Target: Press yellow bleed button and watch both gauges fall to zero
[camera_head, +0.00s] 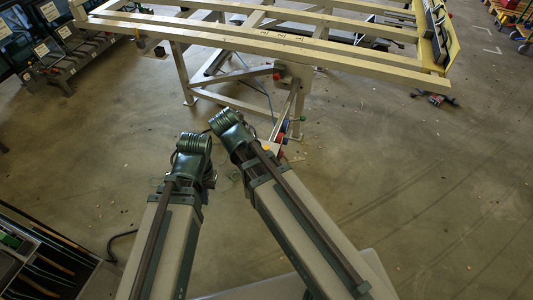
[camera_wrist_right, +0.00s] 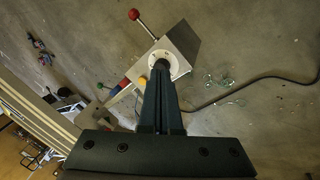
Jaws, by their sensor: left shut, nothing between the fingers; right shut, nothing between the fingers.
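The yellow button (camera_wrist_right: 141,82) shows in the right wrist view on a grey control box (camera_wrist_right: 181,42), just left of my right fingers. A pale round face (camera_wrist_right: 178,64), perhaps a gauge, sits behind the fingertips and is partly covered; no reading can be made out. A second gauge cannot be made out. My right gripper (camera_wrist_right: 163,70) is shut and empty, its tips over the round face; contact cannot be told. A yellow spot (camera_head: 266,149) shows beside my right arm in the head view. My left gripper (camera_head: 209,174) is shut and empty, left of the right arm.
The box carries a red-knobbed lever (camera_wrist_right: 134,15) and a green knob (camera_wrist_right: 100,86). The beige tilting frame (camera_head: 300,52) stands ahead on legs. A dark cable (camera_wrist_right: 250,82) lies on the floor. Equipment (camera_head: 35,255) stands at the lower left. The floor at right is mostly clear.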

